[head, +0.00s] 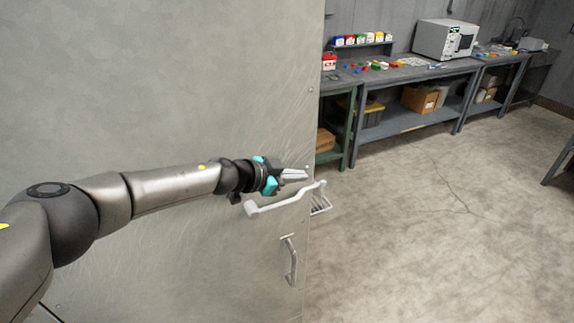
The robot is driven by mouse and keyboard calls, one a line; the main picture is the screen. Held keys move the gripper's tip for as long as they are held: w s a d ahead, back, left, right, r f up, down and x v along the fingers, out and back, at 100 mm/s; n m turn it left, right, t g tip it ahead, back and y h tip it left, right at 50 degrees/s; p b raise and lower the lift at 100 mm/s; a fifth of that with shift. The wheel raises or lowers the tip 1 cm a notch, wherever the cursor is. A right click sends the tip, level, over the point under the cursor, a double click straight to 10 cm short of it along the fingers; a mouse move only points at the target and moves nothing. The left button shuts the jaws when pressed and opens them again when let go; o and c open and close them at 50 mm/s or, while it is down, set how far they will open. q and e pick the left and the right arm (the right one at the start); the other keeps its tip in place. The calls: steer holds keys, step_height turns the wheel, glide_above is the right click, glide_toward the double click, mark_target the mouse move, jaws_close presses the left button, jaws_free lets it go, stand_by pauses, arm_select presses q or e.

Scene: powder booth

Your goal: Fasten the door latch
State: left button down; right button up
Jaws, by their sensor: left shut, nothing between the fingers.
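The large grey metal door (180,90) fills the left half of the head view. A pale latch lever (285,206) is on it near its right edge. The lever runs from a thick pivot end at left, slanting up to a tip just past the door edge. A slotted bracket (321,206) sits below the tip, beyond the edge. My left gripper (304,175) is shut and empty, just above the lever in the picture. I cannot tell whether it touches the lever. My right gripper is not in view.
A curved pull handle (290,261) is on the door below the lever. Workbenches (405,73) with bins, small coloured parts and a white machine (445,39) stand along the back wall. The concrete floor (430,220) right of the door is clear.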

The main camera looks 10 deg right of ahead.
arm_select(q)
steer(key=shift+s+a+r, duration=0.35)
steer(key=shift+a+r, duration=0.1)
steer(key=shift+r, duration=0.35)
steer(key=shift+s+a+r, duration=0.4)
steer(key=shift+a+r, duration=0.1)
steer(key=shift+r, duration=0.3)
steer(key=shift+s+a+r, duration=0.35)
steer(key=shift+a+r, duration=0.1)
steer(key=shift+r, duration=0.35)
